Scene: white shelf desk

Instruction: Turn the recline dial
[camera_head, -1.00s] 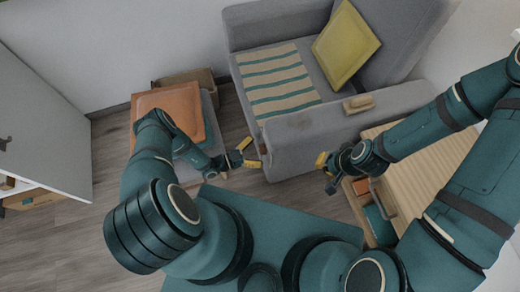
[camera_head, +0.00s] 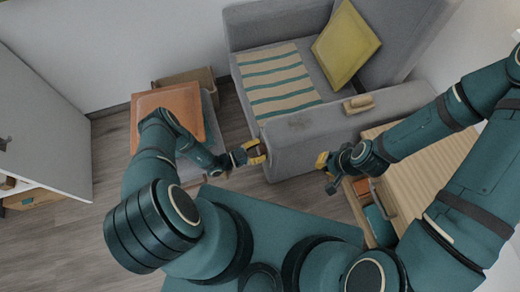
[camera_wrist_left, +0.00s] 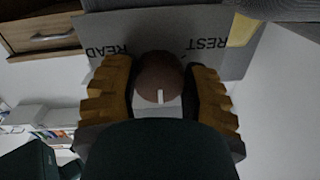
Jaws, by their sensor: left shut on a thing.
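The recline dial (camera_wrist_left: 160,77) is a round brown knob with a white mark, seen in the left wrist view. It sits on a grey panel (camera_wrist_left: 196,28) lettered "READ" on the left and "REST" on the right, which appear upside down. My left gripper (camera_head: 259,152) is at the front end of the grey armchair's near arm (camera_head: 290,150). In the left wrist view its yellow fingers (camera_wrist_left: 161,90) are closed on either side of the dial. The head view hides the dial behind the gripper. My right gripper (camera_head: 324,165) hangs in the air right of the armchair's front; its jaw opening is unclear.
The grey armchair holds a striped cloth (camera_head: 275,80) and a yellow cushion (camera_head: 345,43). An orange-topped stool (camera_head: 185,100) stands left of it. A wooden cabinet (camera_head: 425,155) with an open drawer (camera_head: 372,212) is at the right, near my right arm. Floor shows at the left.

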